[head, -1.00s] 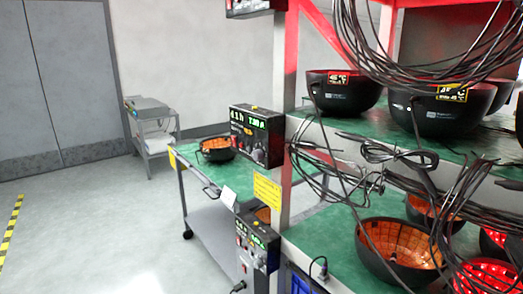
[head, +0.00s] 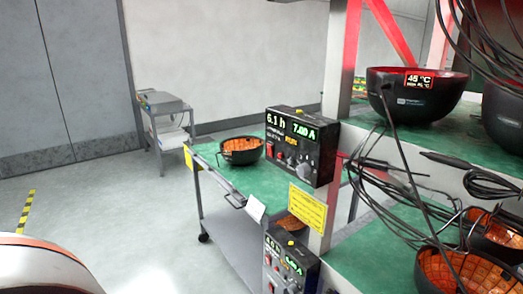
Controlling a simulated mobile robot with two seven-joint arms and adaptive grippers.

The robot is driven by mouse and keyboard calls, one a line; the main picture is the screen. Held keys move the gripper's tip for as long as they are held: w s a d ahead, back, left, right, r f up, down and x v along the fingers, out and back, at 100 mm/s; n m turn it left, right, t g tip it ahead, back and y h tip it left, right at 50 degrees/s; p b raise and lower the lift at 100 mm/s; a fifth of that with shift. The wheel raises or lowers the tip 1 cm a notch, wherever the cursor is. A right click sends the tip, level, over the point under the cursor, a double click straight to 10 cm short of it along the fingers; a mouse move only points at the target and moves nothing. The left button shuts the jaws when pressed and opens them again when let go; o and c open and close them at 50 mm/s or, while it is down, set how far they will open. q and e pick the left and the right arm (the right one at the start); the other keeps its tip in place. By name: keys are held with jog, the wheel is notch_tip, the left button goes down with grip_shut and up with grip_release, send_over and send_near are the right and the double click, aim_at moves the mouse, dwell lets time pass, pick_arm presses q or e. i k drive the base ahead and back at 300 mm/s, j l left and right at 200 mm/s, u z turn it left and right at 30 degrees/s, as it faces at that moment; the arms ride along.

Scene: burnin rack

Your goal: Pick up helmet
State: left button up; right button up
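Several black, bowl-shaped helmets with orange or red glowing insides are in the head view. One helmet (head: 241,151) lies open side up on the green-topped cart, apart from the others. One helmet (head: 415,97) with a 45 °C label sits on the rack's upper shelf, and part of another (head: 503,112) shows at the right edge. More helmets (head: 463,274) rest on the lower shelf with orange linings, partly cut off by the frame. Neither gripper is in view. A white and orange rounded part of mine shows at the lower left.
The cart (head: 205,158) has a green top and a grey frame on casters. A power unit (head: 302,142) reading 6.1 h and 7.00 A juts from the rack post. Black cables (head: 405,205) hang in front of the shelves. A small trolley (head: 164,120) stands at the wall. The left floor is clear.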

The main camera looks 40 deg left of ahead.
aim_at(240, 152)
jog(key=i+j+z, duration=0.15)
jog(key=j+z, duration=0.15)
jog(key=j, duration=0.65)
jog(key=j+z, duration=0.3)
jog(key=j, duration=0.65)
jog(key=i+j, duration=0.1)
jog(key=j, duration=1.9)
jog(key=z, duration=0.05)
